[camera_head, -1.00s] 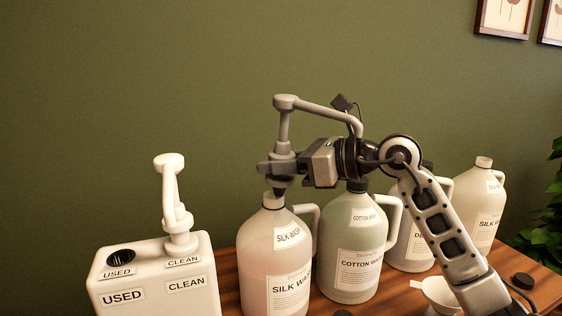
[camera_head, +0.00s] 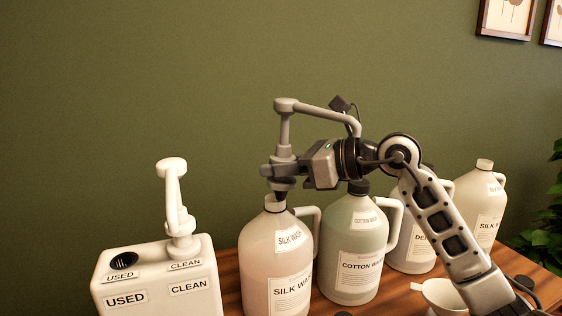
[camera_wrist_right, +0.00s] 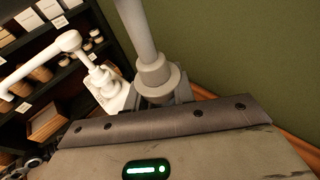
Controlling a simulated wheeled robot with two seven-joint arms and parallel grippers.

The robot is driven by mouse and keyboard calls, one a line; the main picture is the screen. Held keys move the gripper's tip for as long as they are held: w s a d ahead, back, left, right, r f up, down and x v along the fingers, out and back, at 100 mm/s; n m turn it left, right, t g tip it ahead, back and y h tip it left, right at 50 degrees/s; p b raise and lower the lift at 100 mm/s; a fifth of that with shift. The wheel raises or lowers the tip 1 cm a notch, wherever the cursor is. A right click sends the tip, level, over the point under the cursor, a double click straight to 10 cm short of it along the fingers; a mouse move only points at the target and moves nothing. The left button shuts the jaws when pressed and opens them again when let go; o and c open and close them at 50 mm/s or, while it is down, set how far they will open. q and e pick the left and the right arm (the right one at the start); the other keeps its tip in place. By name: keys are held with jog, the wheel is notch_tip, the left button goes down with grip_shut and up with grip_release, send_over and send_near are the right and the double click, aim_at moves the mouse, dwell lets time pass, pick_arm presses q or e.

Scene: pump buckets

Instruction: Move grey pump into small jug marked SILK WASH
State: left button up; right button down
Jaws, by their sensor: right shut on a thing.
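The grey pump (camera_head: 284,128) is upright above the front SILK WASH jug (camera_head: 268,252), with its long spout pointing right. My right gripper (camera_head: 277,168) is shut on the pump's collar. The pump's lower end is at the jug's neck; I cannot tell how far the tube is inside. In the right wrist view the grey pump's collar (camera_wrist_right: 157,78) sits between the jaws. The jug is pinkish and has a white handle. My left gripper is not in view.
A white box (camera_head: 155,280) marked USED and CLEAN stands at left, with a white pump (camera_head: 175,205) in its CLEAN side and a dark USED hole. A COTTON WASH jug (camera_head: 352,245) stands close right. More jugs and a white funnel (camera_head: 442,294) are farther right.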

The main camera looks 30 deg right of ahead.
jog(key=shift+d+r+p, duration=0.1)
jog(key=shift+p, duration=0.25)
jog(key=shift+w+r+p, duration=0.1)
jog(key=shift+r+p, duration=1.05)
jog(key=shift+r, duration=0.2)
jog(key=shift+w+a+r+p, duration=0.1)
jog(key=shift+a+r+p, duration=0.05)
jog(key=shift+r+p, duration=0.5)
jog(key=shift+w+a+r+p, duration=0.1)
jog(key=shift+w+r+p, duration=0.05)
jog(key=shift+r+p, duration=0.45)
jog(key=shift+w+a+r+p, duration=0.15)
jog(key=shift+r+p, duration=0.3)
jog(key=shift+r, duration=0.35)
jog(key=shift+g+p, duration=0.3)
jog(key=shift+g, duration=0.1)
